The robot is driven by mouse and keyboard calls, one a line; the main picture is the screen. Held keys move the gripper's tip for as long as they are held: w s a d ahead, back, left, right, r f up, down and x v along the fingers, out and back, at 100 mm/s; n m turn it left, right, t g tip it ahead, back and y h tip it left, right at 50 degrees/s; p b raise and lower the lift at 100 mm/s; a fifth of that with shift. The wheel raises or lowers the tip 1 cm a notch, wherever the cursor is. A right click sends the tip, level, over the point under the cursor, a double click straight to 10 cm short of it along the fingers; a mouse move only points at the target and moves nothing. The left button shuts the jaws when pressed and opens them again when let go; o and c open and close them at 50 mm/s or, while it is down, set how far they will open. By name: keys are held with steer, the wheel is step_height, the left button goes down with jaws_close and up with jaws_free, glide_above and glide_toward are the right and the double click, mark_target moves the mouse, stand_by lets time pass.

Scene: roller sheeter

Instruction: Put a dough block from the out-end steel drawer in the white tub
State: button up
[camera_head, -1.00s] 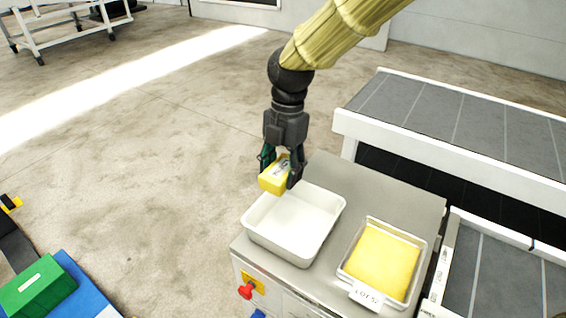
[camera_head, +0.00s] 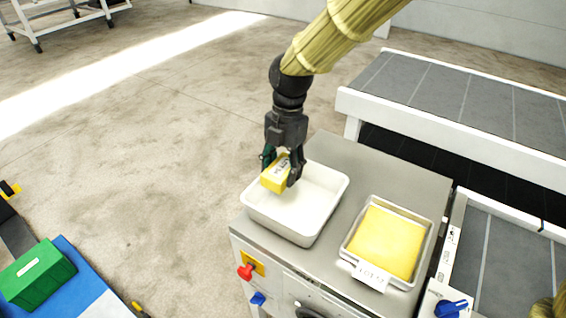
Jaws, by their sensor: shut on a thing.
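My gripper (camera_head: 282,167) is shut on a yellow dough block (camera_head: 275,176) with a pale label on its side. The block is held over the back left part of the white tub (camera_head: 290,231); whether it touches the tub cannot be told. The tub stands on the steel top of a cabinet, and the part of its floor that shows is empty. The steel drawer is not clearly identifiable in view.
A metal tray (camera_head: 419,270) with a yellow slab (camera_head: 388,242) and a label card stands right of the tub. The cabinet front has a red knob (camera_head: 245,271). Conveyor belts (camera_head: 450,95) lie behind and right. A green box (camera_head: 38,277) is at lower left.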

steer(key=shift+w+a+f, duration=0.1)
steer(key=shift+f, duration=0.05)
steer(key=o, duration=1.3)
steer(key=r, duration=0.4)
steer(key=w+r, duration=0.1)
steer(key=r, duration=0.3)
steer(key=d+r, duration=0.1)
steer(key=r, duration=0.3)
steer(key=shift+w, duration=0.2)
